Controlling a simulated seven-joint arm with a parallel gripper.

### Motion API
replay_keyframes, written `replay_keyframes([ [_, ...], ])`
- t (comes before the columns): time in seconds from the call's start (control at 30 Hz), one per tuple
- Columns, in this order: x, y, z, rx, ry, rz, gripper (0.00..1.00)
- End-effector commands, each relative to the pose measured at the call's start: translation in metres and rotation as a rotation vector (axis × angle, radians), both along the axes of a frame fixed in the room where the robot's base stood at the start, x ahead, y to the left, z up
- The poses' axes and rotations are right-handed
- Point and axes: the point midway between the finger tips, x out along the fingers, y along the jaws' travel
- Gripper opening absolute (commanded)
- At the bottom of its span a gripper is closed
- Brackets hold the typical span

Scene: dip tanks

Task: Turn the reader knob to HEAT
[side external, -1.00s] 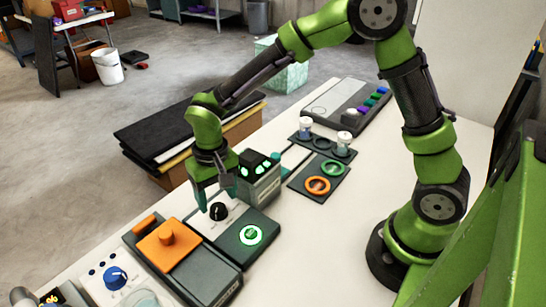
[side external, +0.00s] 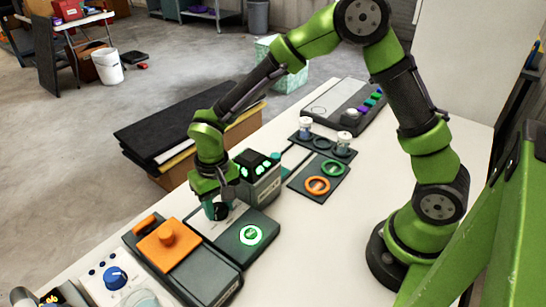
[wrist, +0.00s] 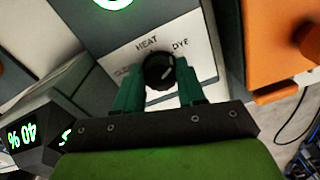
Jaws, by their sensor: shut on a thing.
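The reader knob (wrist: 158,72) is black with a pale pointer line. It sits on a white panel (wrist: 192,58) with HEAT and DYE printed around it and a third label partly hidden at the left. In the wrist view the pointer slants toward the DYE side. My gripper (wrist: 160,88) has its two green fingers on either side of the knob, shut on it. In the side view my gripper (side external: 215,208) is down at the panel and the knob is mostly hidden behind the fingers. The reader (side external: 257,178) stands behind with green lit displays.
A round green-lit button (side external: 251,235) is on the dark unit beside the panel. An orange-lidded box (side external: 168,245) and a blue knob (side external: 115,278) stand nearer the camera. Orange and green rings (side external: 318,185) lie on a dark mat.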

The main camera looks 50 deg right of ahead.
Motion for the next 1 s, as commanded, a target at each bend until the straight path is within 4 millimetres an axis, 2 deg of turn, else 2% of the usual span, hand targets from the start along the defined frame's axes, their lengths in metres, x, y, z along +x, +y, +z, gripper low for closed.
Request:
replay_keyframes([
  [0.37,0.0002,-0.0002,0.0006,0.001,-0.001,0.087,0.09],
  [1.0,0.0009,-0.002,0.0008,0.001,0.0,0.644,0.09],
])
